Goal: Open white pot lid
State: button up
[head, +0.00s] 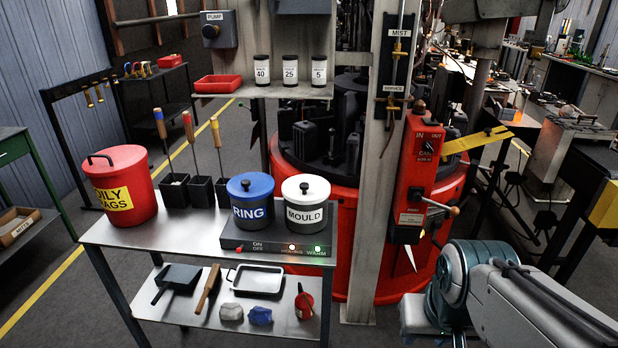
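The white pot labelled MOULD (304,214) stands upright at the right end of the metal bench, on a dark warmer base (262,241). My arm shows at the lower right, right of the bench and apart from the pots. My gripper is not visible in this view.
A red OILY RAGS bin (121,186) and black holders with brushes (173,191) stand left on the bench (185,235). A shelf (270,91) with small jars hangs behind the pots. A post and red control box (418,170) stand right of the bench.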

aim_at(303, 188)
jog(key=k, duration=0.65)
jog(key=u, duration=0.6)
jog(key=i, duration=1.1)
jog(key=z, duration=0.65)
jog(key=i, duration=0.45)
jog(key=z, duration=0.4)
